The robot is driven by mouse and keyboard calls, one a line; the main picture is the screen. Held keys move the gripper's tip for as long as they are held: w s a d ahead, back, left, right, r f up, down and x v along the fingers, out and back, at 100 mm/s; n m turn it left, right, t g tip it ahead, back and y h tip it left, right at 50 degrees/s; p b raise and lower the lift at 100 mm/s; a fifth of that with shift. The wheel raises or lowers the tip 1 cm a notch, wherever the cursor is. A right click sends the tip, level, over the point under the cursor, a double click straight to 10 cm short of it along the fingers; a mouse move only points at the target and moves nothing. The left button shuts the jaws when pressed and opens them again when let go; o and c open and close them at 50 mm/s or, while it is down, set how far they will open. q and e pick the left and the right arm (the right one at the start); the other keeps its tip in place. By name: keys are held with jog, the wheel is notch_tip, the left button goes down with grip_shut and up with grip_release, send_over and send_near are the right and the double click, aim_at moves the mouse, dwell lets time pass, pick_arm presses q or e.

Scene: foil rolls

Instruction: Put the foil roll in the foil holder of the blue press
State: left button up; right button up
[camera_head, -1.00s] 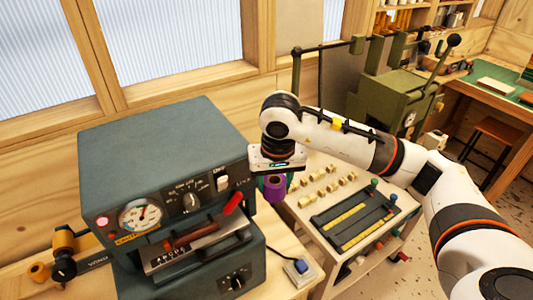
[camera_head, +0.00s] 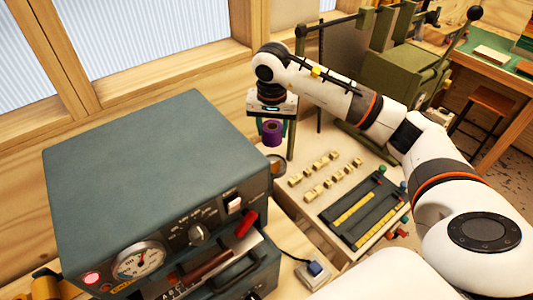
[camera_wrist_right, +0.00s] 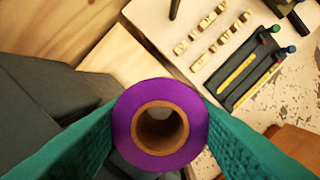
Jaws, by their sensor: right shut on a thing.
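The blue press (camera_head: 150,170) is a large blue-grey box with a gauge, a knob and a red-tipped lever at its front. My right gripper (camera_head: 271,122) is shut on the purple foil roll (camera_head: 272,133) and holds it in the air, just right of the press's far right corner. In the right wrist view, the roll (camera_wrist_right: 125,110) sits between two teal fingers, its brown core facing the camera. A small round fitting (camera_head: 276,165) shows at the press's right side below the roll; I cannot tell whether it is the foil holder. My left gripper is not in view.
A pale cart (camera_head: 309,207) right of the press carries rows of small brass type pieces (camera_head: 325,172) and a dark tray (camera_head: 362,212) with yellow strips. A green machine (camera_head: 405,75) stands behind. A blue-buttoned switch (camera_head: 314,268) lies near the press's front.

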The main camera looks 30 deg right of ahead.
aim_at(275, 145)
jog(key=f, duration=0.1)
jog(key=s+f+b, duration=0.1)
jog(key=f, duration=0.1)
jog(key=f+b, duration=0.1)
jog(key=shift+s+f, duration=0.25)
jog(key=shift+s, duration=0.1)
jog(key=shift+w+f+b, duration=0.15)
jog(key=shift+f+b, duration=0.15)
jog(key=shift+f, duration=0.05)
jog(key=f, duration=0.1)
jog(key=f+b, duration=0.1)
jog(key=shift+w+f, duration=0.3)
jog(key=shift+f, duration=0.05)
jog(key=shift+f+b, duration=0.3)
jog(key=shift+f, duration=0.05)
jog(key=shift+s+r, duration=0.1)
jog(key=o, duration=1)
jog(key=shift+f, duration=0.2)
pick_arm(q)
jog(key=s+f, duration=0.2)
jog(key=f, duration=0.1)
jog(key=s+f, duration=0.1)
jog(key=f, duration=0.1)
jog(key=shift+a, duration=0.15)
pick_arm(e)
jog(key=shift+o, duration=0.2)
jog(key=shift+r, duration=0.1)
